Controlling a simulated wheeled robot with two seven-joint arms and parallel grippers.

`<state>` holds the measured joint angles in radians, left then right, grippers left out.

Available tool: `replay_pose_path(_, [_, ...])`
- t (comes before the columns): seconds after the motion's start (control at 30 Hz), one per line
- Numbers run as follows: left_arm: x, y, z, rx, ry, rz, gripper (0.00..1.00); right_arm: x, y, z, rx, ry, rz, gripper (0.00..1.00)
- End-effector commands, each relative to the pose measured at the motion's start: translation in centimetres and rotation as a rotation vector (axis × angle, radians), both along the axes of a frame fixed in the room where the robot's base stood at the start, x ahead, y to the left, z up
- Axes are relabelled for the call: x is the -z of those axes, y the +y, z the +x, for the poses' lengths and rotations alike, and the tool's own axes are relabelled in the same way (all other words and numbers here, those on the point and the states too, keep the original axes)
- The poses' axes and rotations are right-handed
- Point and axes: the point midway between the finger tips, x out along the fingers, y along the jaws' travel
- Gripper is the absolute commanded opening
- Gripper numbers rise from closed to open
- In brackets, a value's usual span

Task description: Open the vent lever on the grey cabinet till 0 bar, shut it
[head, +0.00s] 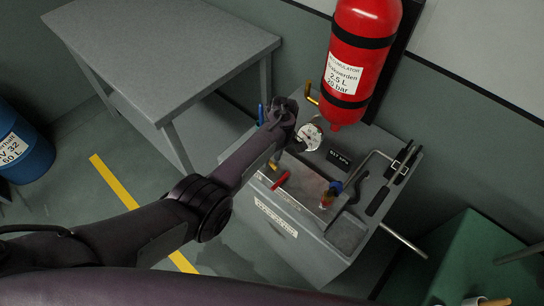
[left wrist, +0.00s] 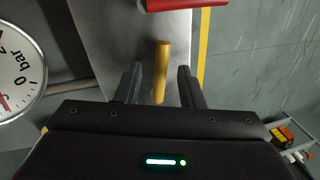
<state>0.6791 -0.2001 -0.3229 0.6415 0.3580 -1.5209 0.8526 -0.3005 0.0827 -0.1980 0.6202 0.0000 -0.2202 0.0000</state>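The grey cabinet (head: 340,258) stands right of centre in the head view, with a round white gauge (head: 311,137) on top. The gauge also shows at the left edge of the left wrist view (left wrist: 15,72), with "0 bar" legible; I cannot tell the needle's reading. My left gripper (head: 286,116) is over the cabinet's back left part. In the left wrist view its fingers (left wrist: 160,85) are open, with a yellow lever (left wrist: 162,65) between them and gaps on both sides. No label shows on this lever. My right gripper is out of view.
A red lever (head: 280,180) and a bent metal crank (head: 362,165) are on the cabinet. A blue handle (head: 261,114) is beside my gripper. A red accumulator (head: 362,60) rises behind. A grey table (head: 165,45) stands at the upper left, a blue barrel (head: 22,150) at far left.

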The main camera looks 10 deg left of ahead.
Motion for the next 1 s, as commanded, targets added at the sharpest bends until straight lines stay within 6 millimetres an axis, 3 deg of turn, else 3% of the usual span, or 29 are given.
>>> replay_pose_path(0.27, [-0.1,0.0,0.0,0.0,0.002,0.001,0.35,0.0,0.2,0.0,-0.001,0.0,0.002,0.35])
replay_pose_path(0.7, [-6.3,-0.8,1.0,0.0,-0.001,0.001,0.35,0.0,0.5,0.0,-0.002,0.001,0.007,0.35])
replay_pose_path(1.0, [-7.6,-1.0,1.1,0.0,0.001,0.0,0.35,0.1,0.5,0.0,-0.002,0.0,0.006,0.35])
